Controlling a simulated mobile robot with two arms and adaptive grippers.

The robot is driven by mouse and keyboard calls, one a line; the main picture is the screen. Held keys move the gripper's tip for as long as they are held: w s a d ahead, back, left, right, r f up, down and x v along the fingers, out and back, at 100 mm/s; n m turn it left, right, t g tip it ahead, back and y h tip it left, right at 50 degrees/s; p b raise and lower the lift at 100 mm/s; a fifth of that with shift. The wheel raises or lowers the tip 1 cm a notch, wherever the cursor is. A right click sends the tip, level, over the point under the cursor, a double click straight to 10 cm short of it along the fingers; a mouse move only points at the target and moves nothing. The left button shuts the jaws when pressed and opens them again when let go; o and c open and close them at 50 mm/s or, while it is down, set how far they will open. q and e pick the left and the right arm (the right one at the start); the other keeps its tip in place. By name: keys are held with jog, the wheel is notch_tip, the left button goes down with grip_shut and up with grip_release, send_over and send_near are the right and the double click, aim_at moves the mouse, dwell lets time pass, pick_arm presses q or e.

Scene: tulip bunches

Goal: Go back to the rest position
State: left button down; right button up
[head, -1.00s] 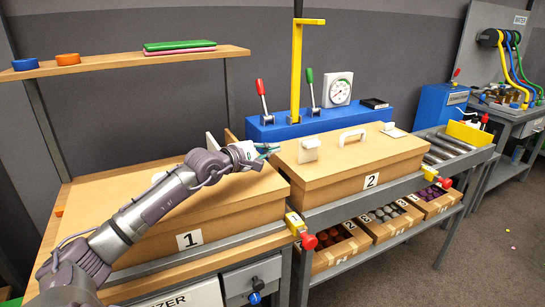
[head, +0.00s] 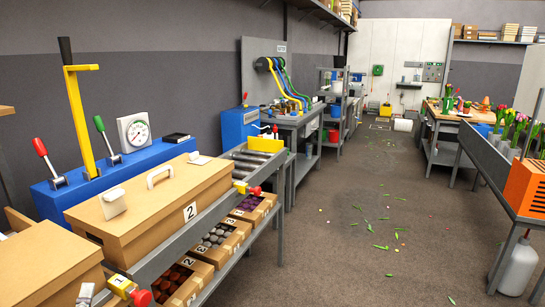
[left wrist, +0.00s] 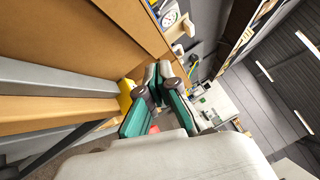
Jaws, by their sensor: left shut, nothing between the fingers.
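My left gripper (left wrist: 159,72) shows in the left wrist view, its two grey and green fingers drawn together at the tips with nothing between them. In the head view only a small pale part of it (head: 85,294) shows at the bottom left edge, by the front of the cardboard box marked 1 (head: 45,275). The rest of the left arm is outside the head view. My right gripper is in neither view.
Box 2 (head: 150,209) stands behind box 1 on the bench, with the blue lever unit (head: 120,172) along the wall. A yellow clamp with a red knob (head: 129,290) sticks out at the bench edge. A grey trough stand (head: 487,163) is at right. The floor aisle (head: 355,235) between is open, with scattered green scraps.

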pick_arm(q)
jog(key=s+d+f+n+g+h, duration=0.1)
jog(key=s+d+f+n+g, duration=0.25)
jog(key=s+f+n, duration=0.35)
jog(key=s+d+f+n+g, duration=0.2)
jog(key=s+f+n+g, duration=0.25)
jog(key=f, duration=0.35)
jog(key=s+d+f+n+g+h, duration=0.2)
jog(key=s+d+f+g+h, duration=0.15)
jog(key=s+d, duration=0.25)
jog(key=s+d+f+n+g+h, duration=0.2)
jog(key=s+d+f+n+g, duration=0.15)
jog(key=s+d, duration=0.35)
notch_tip(320, 180, down, 25)
jog(key=s+m+g+p, duration=0.1)
jog(key=s+p, duration=0.1)
jog(key=s+a+f, duration=0.2)
jog(key=s+f, duration=0.5)
jog(key=s, duration=0.1)
jog(key=s+a+f+g, duration=0.1)
jog(key=s+f, duration=0.6)
jog(key=s, duration=0.1)
jog(key=shift+a+g+p, duration=0.3)
jog(key=shift+a+p, duration=0.05)
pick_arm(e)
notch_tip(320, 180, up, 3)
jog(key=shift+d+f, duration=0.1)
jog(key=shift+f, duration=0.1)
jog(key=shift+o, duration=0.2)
